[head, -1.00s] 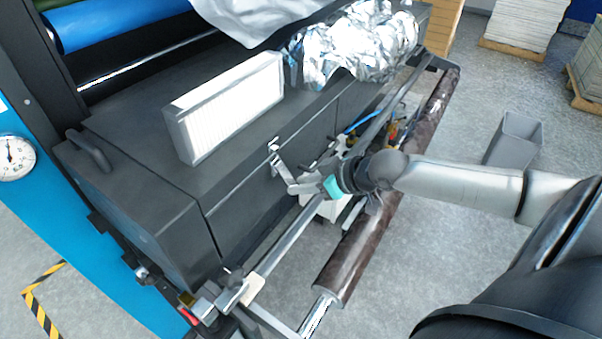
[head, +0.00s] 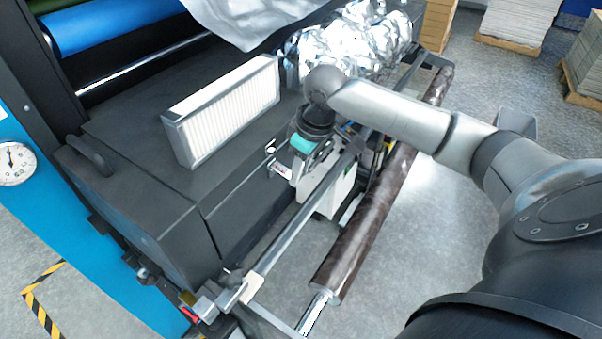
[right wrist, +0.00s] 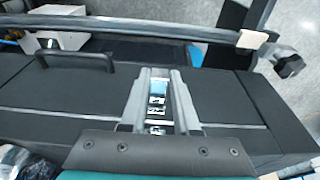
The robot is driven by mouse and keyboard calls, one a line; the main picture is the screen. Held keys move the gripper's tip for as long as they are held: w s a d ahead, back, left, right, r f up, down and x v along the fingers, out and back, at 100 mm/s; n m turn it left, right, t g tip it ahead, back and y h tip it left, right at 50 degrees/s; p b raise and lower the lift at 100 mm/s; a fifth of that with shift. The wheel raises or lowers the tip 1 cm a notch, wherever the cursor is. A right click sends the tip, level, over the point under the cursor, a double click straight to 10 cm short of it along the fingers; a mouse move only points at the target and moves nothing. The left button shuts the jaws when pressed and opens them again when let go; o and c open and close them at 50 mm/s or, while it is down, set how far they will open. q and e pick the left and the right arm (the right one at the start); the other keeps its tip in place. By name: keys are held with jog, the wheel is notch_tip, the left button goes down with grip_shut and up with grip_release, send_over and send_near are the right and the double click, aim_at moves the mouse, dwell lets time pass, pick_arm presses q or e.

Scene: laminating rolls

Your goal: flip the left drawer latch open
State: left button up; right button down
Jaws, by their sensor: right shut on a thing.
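The silver left drawer latch (head: 271,148) is on the front face of the dark machine housing, below the white filter block. My right gripper (head: 284,171) comes at it from above and hides much of it. In the right wrist view the two grey fingers of my right gripper (right wrist: 160,76) lie on either side of the metal latch (right wrist: 157,108), which has a bluish upper part. The jaws are shut on the latch. How far its lever is turned is hard to tell. My left gripper is out of view.
A white pleated filter (head: 222,112) and crumpled foil (head: 345,42) lie on top of the housing. A metal rail (head: 290,226) and a dark marbled roll (head: 352,250) run in front of the drawers. A black handle (right wrist: 75,58) shows in the wrist view.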

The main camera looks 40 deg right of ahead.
jog(key=shift+r+g, duration=0.2)
jog(key=shift+g, duration=0.2)
jog(key=c, duration=0.6)
grip_release()
jog(key=shift+c, duration=0.2)
notch_tip(320, 180, up, 15)
jog(key=s, duration=0.2)
jog(key=shift+d+b, duration=0.3)
jog(key=shift+d, duration=0.15)
jog(key=shift+s, duration=0.1)
